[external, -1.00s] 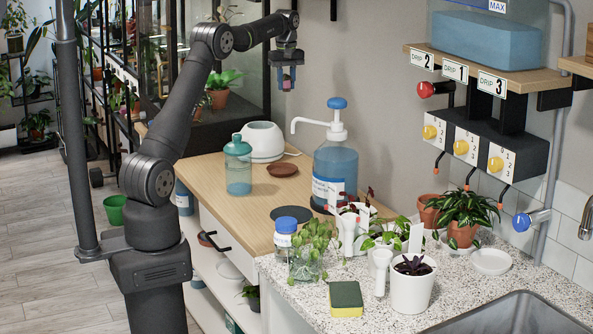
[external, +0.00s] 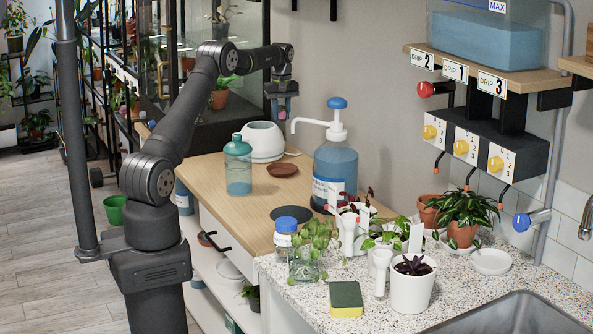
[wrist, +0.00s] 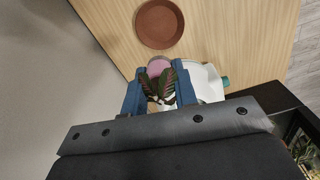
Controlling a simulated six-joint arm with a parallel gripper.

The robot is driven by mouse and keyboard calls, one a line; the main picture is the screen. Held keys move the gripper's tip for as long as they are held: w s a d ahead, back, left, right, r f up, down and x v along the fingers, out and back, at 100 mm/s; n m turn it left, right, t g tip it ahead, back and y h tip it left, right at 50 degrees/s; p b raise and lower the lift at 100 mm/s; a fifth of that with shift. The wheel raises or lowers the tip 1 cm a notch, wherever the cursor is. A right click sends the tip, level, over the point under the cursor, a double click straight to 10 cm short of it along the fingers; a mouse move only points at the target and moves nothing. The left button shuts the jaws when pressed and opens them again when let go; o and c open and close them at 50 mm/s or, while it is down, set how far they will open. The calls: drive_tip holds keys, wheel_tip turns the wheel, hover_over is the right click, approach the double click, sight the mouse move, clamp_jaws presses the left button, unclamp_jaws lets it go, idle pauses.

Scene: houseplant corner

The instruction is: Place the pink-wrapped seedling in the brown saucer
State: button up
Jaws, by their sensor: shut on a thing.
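The pink wrap (wrist: 159,66) shows between the fingertips, with dark green, red-veined leaves (wrist: 160,84) nearer the camera. In the external view the seedling is too small and covered to make out. The brown saucer (external: 282,170) lies empty on the counter below my gripper. In the wrist view the saucer (wrist: 160,22) is beyond the fingertips, apart from the seedling.
The white round device (external: 262,142) and teal-lidded bottle (external: 238,167) stand left of the saucer. A large blue pump bottle (external: 335,165) stands to its right. A dark round disc (external: 290,215) lies nearer the front.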

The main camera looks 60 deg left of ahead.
sight(282, 171)
wheel_tip(282, 171, down, 18)
drive_tip(key=shift+r, duration=0.1)
idle(0.6)
drive_tip(key=o, duration=1)
wheel_tip(282, 171, up, 7)
idle(0.5)
